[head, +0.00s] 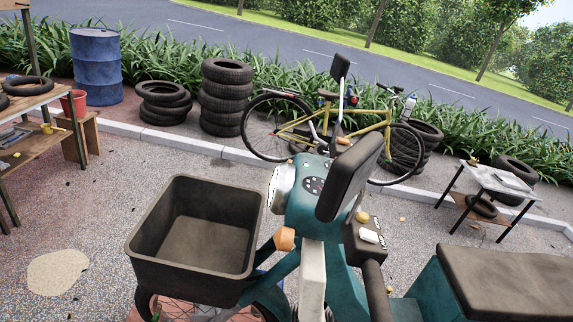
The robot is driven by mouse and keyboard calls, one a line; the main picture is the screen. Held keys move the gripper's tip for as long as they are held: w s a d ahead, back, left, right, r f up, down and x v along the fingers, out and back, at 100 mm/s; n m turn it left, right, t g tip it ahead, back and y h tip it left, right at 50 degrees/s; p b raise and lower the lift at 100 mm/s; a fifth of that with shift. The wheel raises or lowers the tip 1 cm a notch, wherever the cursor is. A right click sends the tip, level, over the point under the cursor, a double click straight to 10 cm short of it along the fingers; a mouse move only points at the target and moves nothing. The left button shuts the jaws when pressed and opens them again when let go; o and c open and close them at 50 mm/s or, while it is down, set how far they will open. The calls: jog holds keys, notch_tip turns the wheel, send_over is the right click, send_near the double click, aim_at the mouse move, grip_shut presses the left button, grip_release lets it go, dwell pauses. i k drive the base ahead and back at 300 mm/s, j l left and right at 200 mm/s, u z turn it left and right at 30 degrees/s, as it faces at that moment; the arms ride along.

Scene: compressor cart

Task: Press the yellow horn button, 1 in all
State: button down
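A teal scooter (299,212) with a dark front basket (195,238) stands in the foreground. A dark switch box (377,250) sits by the dark handlebar grip (374,287), below the near mirror (350,176). A small round yellow button (362,217) shows on the upper left of this box, looking like the horn button. A white switch (370,237) lies just below it. I cannot tell whether the button is pressed. My gripper is not in view.
The near mirror stands close above the yellow button. An orange lamp (285,239) is left of the switch box. Behind are a yellow bicycle (340,128), stacked tyres (226,97) and a small table (494,184). Open paving (80,215) lies left of the basket.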

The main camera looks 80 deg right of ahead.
aim_at(363, 217)
jog(key=j, duration=0.15)
jog(key=z, duration=0.45)
jog(key=k+z, duration=0.1)
jog(key=z, duration=0.3)
jog(key=j+z, duration=0.1)
jog(key=z, duration=0.35)
jog(key=k+z, duration=0.1)
jog(key=z, duration=0.75)
